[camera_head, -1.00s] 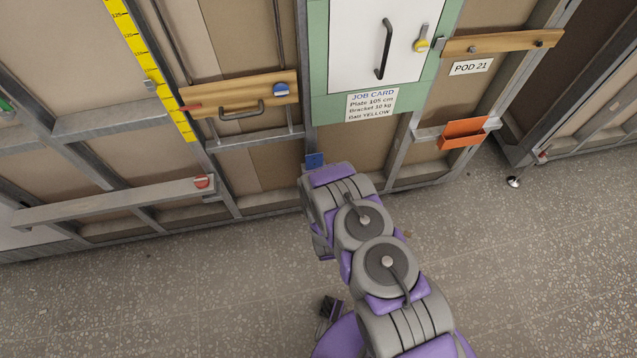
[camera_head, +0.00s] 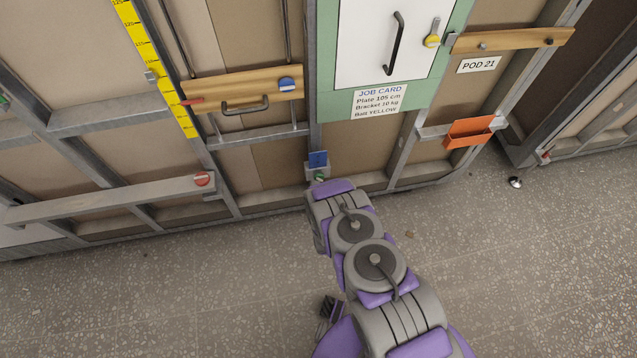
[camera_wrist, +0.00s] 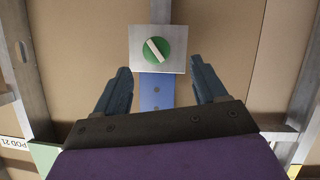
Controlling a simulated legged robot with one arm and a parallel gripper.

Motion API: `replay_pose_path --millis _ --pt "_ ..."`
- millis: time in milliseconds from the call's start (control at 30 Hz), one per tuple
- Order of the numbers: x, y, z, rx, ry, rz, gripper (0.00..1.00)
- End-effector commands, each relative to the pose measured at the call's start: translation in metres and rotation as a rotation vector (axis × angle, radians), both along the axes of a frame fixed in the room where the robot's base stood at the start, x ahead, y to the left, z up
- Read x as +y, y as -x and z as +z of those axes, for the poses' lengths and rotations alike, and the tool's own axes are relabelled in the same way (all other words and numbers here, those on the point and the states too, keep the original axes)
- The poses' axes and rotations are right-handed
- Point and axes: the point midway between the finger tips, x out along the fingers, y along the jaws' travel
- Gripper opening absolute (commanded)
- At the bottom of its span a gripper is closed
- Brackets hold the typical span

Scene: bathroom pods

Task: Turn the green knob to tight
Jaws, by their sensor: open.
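The green knob (camera_wrist: 157,50) is round with a slanted white bar across its face. It sits on a square metal plate (camera_wrist: 175,66), above a blue plate (camera_wrist: 156,92) in the wrist view. My gripper (camera_wrist: 160,68) is open, its two dark fingers apart, one to either side of the knob's line and a little below it in the picture. Nothing is between the fingertips that I can see being held. In the head view the green knob (camera_head: 320,177) shows just past the end of my arm, under the blue plate (camera_head: 318,159); my fingers are hidden there.
A red knob (camera_head: 202,179) is on a rail to the left. A blue knob (camera_head: 287,84) is on a wooden board. A yellow-based lever (camera_head: 432,40) is beside the white door (camera_head: 375,45). An orange tray (camera_head: 470,131) sticks out at right. The floor is mostly clear.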

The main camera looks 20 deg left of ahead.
Motion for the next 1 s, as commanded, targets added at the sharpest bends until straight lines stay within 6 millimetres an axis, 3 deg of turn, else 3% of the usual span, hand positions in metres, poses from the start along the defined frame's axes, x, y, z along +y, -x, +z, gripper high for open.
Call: replay_pose_path --millis 433,1000 --pt "0.025 -0.051 -0.023 -0.003 -0.004 0.000 0.71" --pt "0.029 -0.063 -0.027 0.001 -0.003 0.000 0.70"
